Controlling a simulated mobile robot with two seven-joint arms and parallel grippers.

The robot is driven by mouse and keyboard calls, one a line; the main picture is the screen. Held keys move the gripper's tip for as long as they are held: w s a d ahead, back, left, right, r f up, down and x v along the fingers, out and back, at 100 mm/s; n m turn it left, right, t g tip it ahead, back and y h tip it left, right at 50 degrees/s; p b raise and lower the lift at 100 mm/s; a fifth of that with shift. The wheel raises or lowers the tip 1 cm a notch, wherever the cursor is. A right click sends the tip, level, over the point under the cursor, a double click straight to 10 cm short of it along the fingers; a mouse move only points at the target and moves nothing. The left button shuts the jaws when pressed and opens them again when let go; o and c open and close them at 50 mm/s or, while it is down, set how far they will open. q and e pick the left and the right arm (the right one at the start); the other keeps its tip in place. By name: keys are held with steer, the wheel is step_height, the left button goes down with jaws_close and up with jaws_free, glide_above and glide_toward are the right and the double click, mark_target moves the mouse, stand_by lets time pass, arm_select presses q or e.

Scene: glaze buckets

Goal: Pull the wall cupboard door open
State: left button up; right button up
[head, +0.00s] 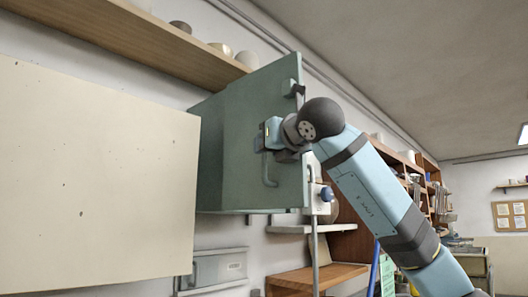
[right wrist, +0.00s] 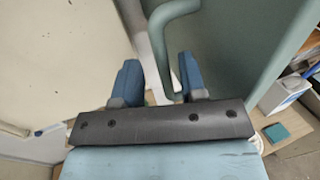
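The green wall cupboard (head: 210,160) hangs on the wall below a long wooden shelf. Its green door (head: 245,150) faces my arm and also fills the right of the right wrist view (right wrist: 235,60). I cannot tell whether the door stands ajar. The bar handle (head: 268,178) is on the door, its upper part hidden behind my right gripper (head: 272,134). In the right wrist view the two blue fingers (right wrist: 158,82) are apart, and the curved handle (right wrist: 157,38) runs down between them. Contact is not clear. My left gripper is not in view.
A large cream panel (head: 95,180) stands left of the cupboard. The wooden shelf (head: 150,40) above it carries several bowls. A small shelf (head: 290,229) and wooden shelving (head: 318,275) are below and to the right. The space right of my arm looks open.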

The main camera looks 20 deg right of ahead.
steer(key=s+d+b, duration=0.1)
steer(key=s+b, duration=0.1)
steer(key=s, duration=0.9)
